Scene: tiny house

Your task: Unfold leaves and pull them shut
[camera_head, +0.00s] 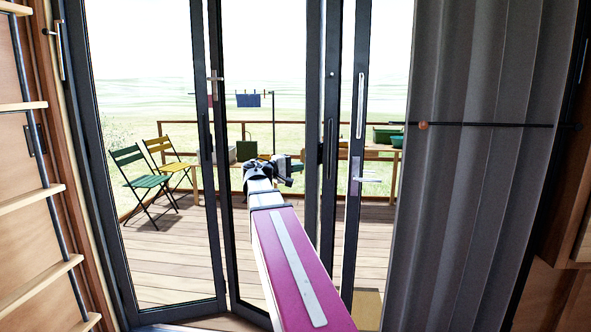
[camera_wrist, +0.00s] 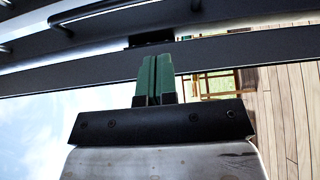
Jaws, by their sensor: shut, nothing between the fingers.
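The leaves are dark-framed glass door panels. One wide leaf (camera_head: 212,180) stands at the left and another (camera_head: 314,130) beside it, at an angle to each other. Narrower-looking, edge-on leaves (camera_head: 349,240) stand right of them, with a long pull bar (camera_head: 360,105) and a lever handle (camera_head: 362,178). My gripper (camera_head: 292,168) is in front of the second leaf in the head view. In the wrist view its green fingers (camera_wrist: 154,78) are together and empty, overlapping a dark frame bar (camera_wrist: 90,75); contact cannot be told. A metal handle (camera_wrist: 110,12) shows beyond them.
A grey curtain (camera_head: 480,180) hangs at the right, with a dark rod across it. Beyond the glass is a plank deck with a green chair (camera_head: 140,180), a yellow chair (camera_head: 170,155) and a railing.

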